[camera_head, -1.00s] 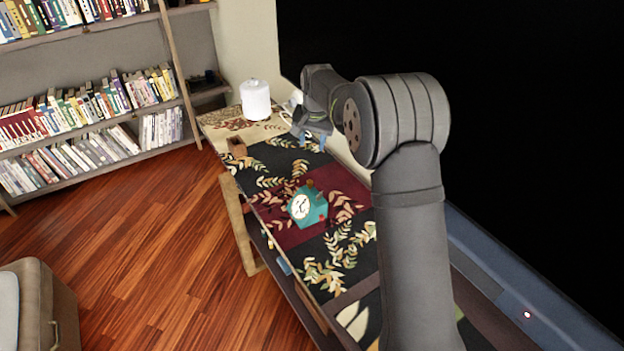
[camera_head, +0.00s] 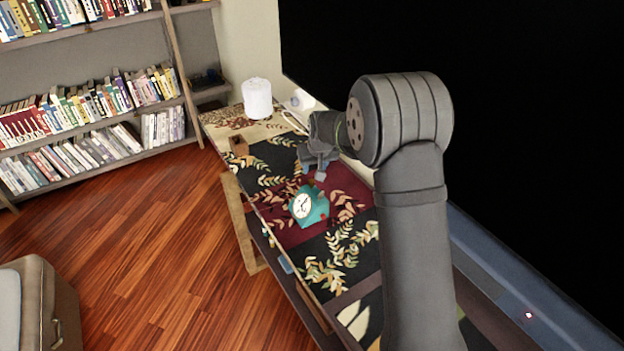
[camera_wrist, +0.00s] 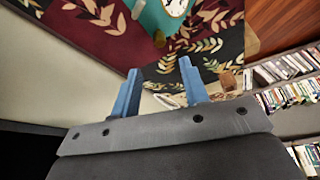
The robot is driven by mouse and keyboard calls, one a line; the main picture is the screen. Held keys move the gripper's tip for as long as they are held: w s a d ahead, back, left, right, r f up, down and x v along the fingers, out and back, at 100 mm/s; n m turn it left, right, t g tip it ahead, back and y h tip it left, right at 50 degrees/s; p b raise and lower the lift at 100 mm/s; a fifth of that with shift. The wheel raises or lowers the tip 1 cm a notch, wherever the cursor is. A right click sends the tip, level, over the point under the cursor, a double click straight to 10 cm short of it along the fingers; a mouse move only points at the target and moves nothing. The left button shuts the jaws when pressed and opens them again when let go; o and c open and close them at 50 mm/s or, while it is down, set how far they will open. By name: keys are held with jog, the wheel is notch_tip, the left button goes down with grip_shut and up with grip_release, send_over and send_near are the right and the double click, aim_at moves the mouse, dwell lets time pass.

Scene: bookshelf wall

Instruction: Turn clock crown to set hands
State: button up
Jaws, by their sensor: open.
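A teal clock (camera_head: 318,207) with a white round face and dark hands stands on the dark red band of the patterned cloth. In the wrist view the clock (camera_wrist: 152,18) is at the top edge, partly cut off. I cannot tell which is the crown. My gripper (camera_wrist: 160,66) is open, with its two blue fingers apart and nothing between them. In the head view my gripper (camera_head: 319,171) is just behind and above the clock.
A white lidded canister (camera_head: 257,99) and a small brown block (camera_head: 239,146) stand on the far part of the narrow table. A white object (camera_head: 302,99) lies beside the canister. Bookshelves (camera_head: 90,110) line the wall. The cloth in front of the clock is clear.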

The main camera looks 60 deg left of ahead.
aim_at(311, 180)
jog(key=x, duration=0.9)
jog(key=shift+a+f, duration=0.1)
